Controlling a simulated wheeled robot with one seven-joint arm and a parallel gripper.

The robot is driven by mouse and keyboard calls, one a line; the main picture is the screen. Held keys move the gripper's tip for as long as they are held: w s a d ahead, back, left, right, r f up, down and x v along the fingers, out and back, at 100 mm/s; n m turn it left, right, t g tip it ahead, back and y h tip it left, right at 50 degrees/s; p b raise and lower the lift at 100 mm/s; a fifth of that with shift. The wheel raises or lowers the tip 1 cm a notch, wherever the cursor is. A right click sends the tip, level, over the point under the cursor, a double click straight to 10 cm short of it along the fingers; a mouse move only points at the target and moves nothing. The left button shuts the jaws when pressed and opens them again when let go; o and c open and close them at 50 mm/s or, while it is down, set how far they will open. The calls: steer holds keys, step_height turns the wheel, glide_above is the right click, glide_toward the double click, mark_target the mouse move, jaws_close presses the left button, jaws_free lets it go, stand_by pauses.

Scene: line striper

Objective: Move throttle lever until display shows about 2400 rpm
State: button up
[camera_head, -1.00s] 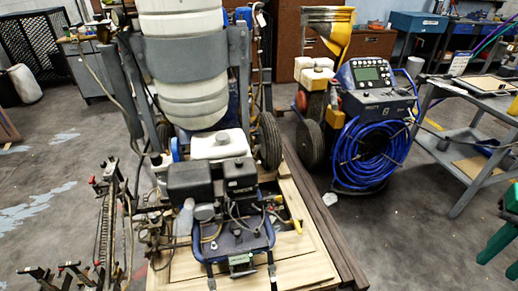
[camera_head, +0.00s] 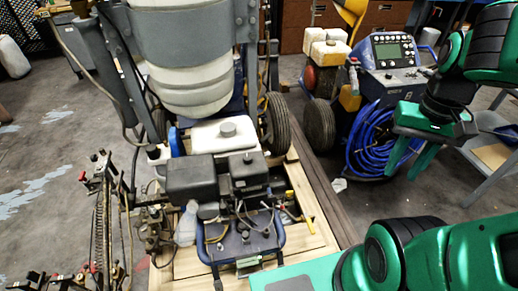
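My gripper (camera_head: 402,174) hangs at the right, below my green arm. Its two green fingers point down and are apart, with nothing seen between them. In the picture it overlaps the right side of the blue hose coil; whether it touches cannot be told. The engine (camera_head: 220,175) of the striper stands left of centre, well apart from my gripper. A yellow-tipped handle (camera_head: 309,227) shows beside the engine's blue frame; whether it is the throttle lever is unclear. A small greenish display (camera_head: 248,262) sits at the frame's front, and a console screen (camera_head: 394,52) at the back right. No reading is legible.
A large white tank (camera_head: 185,75) rises behind the engine. The blue hose coil (camera_head: 375,140) and a white-capped machine (camera_head: 327,48) stand at the back right. Levers and linkages (camera_head: 102,215) crowd the left.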

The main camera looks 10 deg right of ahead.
steer(key=shift+s+d, duration=0.1)
steer(key=shift+d, duration=0.15)
steer(key=shift+o, duration=0.5)
steer(key=shift+s+d+r, duration=0.1)
steer(key=shift+s+r, duration=0.2)
steer(key=shift+s, duration=0.05)
steer(key=w+f+h, duration=0.2)
steer(key=w, duration=1.2)
steer(key=m+t+y, duration=0.2)
steer(key=m+y, duration=0.1)
steer(key=m, duration=0.1)
glide_above(269, 153)
steer(key=s+d, duration=0.1)
step_height(269, 153, down, 24)
steer(key=f, duration=0.6)
steer(key=w+a+f, duration=0.1)
steer(key=f, duration=0.3)
steer(key=shift+w, duration=0.1)
steer(key=shift+r, duration=0.1)
